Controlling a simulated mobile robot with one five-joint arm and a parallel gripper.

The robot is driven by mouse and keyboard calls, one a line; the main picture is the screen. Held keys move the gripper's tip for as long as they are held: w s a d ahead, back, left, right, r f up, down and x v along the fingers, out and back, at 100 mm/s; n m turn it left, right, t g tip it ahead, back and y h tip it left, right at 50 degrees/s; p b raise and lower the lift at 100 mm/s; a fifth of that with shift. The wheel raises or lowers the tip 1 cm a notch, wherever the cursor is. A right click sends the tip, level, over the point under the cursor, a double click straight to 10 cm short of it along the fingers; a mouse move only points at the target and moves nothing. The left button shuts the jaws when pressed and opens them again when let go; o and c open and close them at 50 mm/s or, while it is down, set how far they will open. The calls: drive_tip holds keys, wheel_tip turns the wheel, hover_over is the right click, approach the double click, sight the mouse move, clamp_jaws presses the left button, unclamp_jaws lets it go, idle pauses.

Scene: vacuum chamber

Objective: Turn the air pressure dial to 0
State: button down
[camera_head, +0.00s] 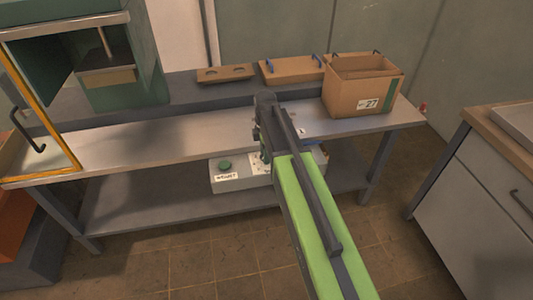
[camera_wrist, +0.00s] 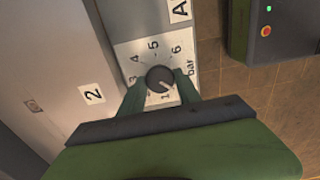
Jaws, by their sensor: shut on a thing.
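The air pressure dial (camera_wrist: 160,79) is a dark round knob on a white scale plate (camera_wrist: 132,50) marked with numbers up to 6 and "bar". Its pale pointer mark points to the lower right, near the 1. I cannot read a 0; that part of the scale is hard to make out. My gripper (camera_wrist: 160,90) has one green finger on each side of the knob and is shut on it. In the head view my arm reaches down past the table edge and hides the dial.
A grey box with a green button (camera_head: 225,165) sits under the tabletop (camera_head: 190,142). The green chamber (camera_head: 120,75) stands at the left with its yellow-framed door (camera_head: 40,100) open. A cardboard box (camera_head: 362,90) is on the table's right. A cabinet (camera_head: 480,190) stands right.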

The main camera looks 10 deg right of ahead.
drive_tip(key=shift+s+d, duration=0.1)
drive_tip(key=c, duration=0.9)
unclamp_jaws()
drive_tip(key=shift+o, duration=0.2)
wheel_tip(320, 180, up, 18)
drive_tip(key=p, duration=1.7)
drive_tip(key=shift+f+p, duration=0.2)
drive_tip(key=shift+p, duration=0.1)
drive_tip(key=shift+f, duration=0.1)
